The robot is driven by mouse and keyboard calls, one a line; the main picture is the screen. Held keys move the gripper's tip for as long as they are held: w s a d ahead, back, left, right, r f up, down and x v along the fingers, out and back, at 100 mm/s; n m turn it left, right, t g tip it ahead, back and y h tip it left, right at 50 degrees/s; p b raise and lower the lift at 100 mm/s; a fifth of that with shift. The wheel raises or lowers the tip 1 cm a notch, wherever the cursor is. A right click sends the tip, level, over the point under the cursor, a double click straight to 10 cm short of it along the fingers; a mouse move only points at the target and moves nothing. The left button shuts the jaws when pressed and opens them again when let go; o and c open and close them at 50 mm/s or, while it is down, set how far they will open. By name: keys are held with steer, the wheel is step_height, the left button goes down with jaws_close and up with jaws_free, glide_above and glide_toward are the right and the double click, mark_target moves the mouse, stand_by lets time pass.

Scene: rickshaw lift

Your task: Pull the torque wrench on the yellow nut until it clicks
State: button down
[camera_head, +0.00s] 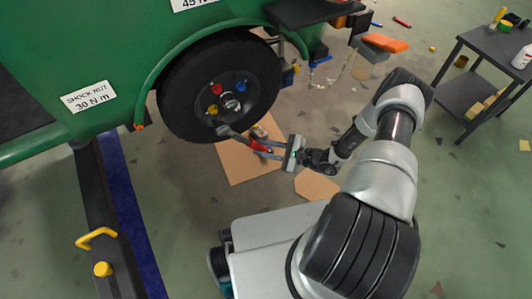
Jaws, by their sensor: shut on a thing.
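The dark wheel (172,92) on the green body carries a hub with red (216,88), blue (241,86) and yellow (212,110) nuts. The torque wrench (258,146), grey with a red section, slants from the wheel's lower edge down right to my gripper (291,153). Its grey head end lies in front of the lower tyre, just below the yellow nut. I cannot tell whether the head is seated on that nut. My gripper is shut on the wrench's handle end; its jaws hide the grip.
Brown cardboard (240,168) lies on the floor below the wheel. A dark cart (482,75) with bottles stands at the right. A rail with a yellow handle (97,236) runs at the left. An orange-topped stool (385,43) stands behind my arm. Floor at lower right is mostly clear.

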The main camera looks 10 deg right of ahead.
steer(key=shift+w+a+r, duration=0.1)
steer(key=shift+w+a, duration=0.15)
steer(key=shift+w, duration=0.6)
steer(key=shift+w+d+b, duration=0.25)
steer(key=shift+w+b, duration=0.1)
steer(key=shift+b, duration=0.2)
steer(key=shift+w+a, duration=0.25)
steer(key=shift+w, duration=0.6)
stand_by(2.1)
steer(key=shift+a+f, duration=0.2)
steer(key=shift+f, duration=0.05)
steer(key=s+a+f+m+t+y, duration=0.1)
steer(key=s+a+f+m+y, duration=0.2)
steer(key=a, duration=0.7)
steer(key=shift+f+m+t+y, duration=0.3)
steer(key=shift+f+m+t, duration=0.1)
steer(key=shift+m, duration=0.4)
stand_by(0.8)
stand_by(0.7)
